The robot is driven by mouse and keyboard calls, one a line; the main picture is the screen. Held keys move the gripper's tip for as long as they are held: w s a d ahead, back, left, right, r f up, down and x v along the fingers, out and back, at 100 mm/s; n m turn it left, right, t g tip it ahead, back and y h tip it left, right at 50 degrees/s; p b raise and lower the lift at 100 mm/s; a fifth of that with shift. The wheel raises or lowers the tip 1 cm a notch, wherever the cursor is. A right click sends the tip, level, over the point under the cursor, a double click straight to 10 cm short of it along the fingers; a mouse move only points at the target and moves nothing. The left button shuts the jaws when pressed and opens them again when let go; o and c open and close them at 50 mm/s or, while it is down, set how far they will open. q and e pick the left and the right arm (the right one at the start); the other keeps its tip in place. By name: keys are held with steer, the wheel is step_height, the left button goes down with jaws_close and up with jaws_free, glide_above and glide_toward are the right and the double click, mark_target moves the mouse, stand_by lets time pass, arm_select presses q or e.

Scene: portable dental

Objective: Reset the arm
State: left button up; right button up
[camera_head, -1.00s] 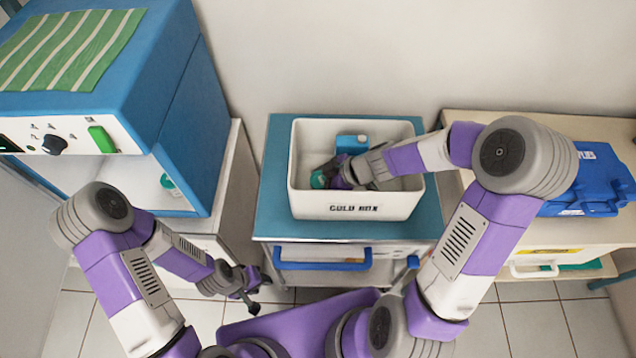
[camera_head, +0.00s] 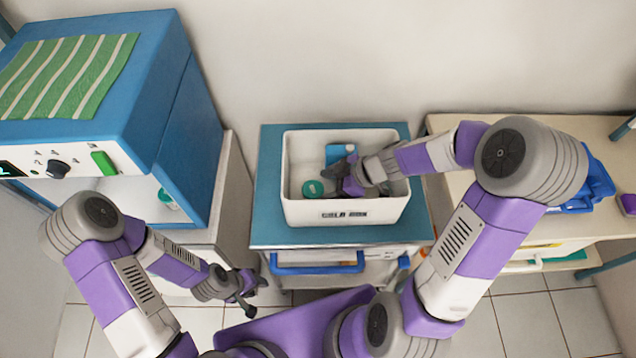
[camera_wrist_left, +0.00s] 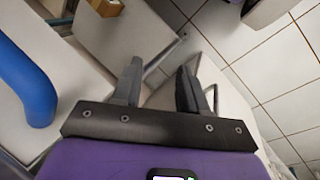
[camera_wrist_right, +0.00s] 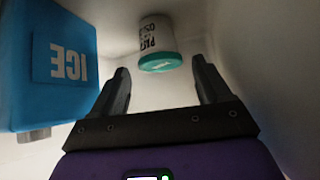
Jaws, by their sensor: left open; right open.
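My right gripper (camera_head: 346,176) is down inside the white cold box (camera_head: 345,211), with its fingers apart and nothing between them. A small white jar with a teal lid (camera_head: 313,188) is in the box beside the fingers; in the right wrist view the jar (camera_wrist_right: 158,45) stands ahead of the open fingertips (camera_wrist_right: 161,80). A blue ice pack (camera_head: 340,152) is at the box's back wall, and it fills the left of the right wrist view (camera_wrist_right: 50,65). My left gripper (camera_head: 246,291) is open and empty, low in front of the left cabinet; its fingers (camera_wrist_left: 161,75) show in the left wrist view.
The box stands on a teal-topped cart (camera_head: 270,215) with a blue handle (camera_head: 317,263). A blue machine (camera_head: 95,90) with a green striped cloth is at left. A side table (camera_head: 600,220) at right holds a blue case (camera_head: 597,185). Tiled floor (camera_head: 545,310) is open at lower right.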

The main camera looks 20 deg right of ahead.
steer(key=shift+s+d+r, duration=0.15)
steer(key=shift+d+r, duration=0.1)
steer(key=shift+d, duration=0.05)
stand_by(0.4)
